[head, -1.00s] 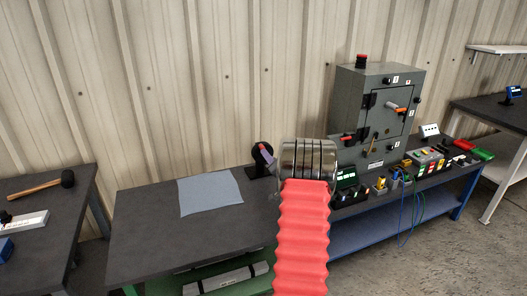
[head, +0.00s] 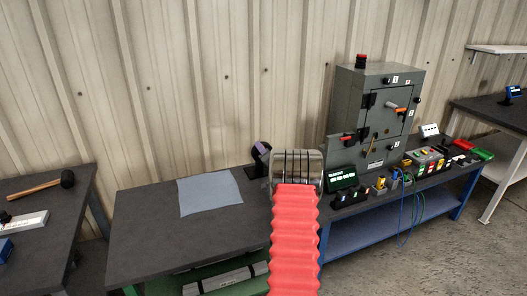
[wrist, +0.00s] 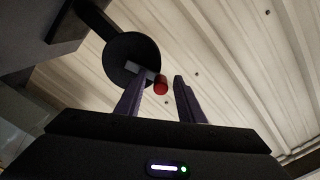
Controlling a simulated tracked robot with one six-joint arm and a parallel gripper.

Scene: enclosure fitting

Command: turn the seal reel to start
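The seal reel (wrist: 128,58) shows in the wrist view as a black disc with a short grey crank arm and a red knob (wrist: 161,87). My gripper (wrist: 162,78) is open, its two purple fingers apart. The red knob appears in the gap, nearer the left finger; I cannot tell whether they touch. In the head view only a dark part of the reel (head: 255,167) shows at the back of the left bench, beside a purple finger. My arm hides the rest of it.
A grey-blue cloth (head: 208,193) lies on the dark bench (head: 150,235). Right of my arm stand a grey enclosure (head: 375,110), a small green-lit display (head: 342,178) and a row of small parts. A mallet (head: 40,186) lies on the far-left table. Behind is a corrugated wall.

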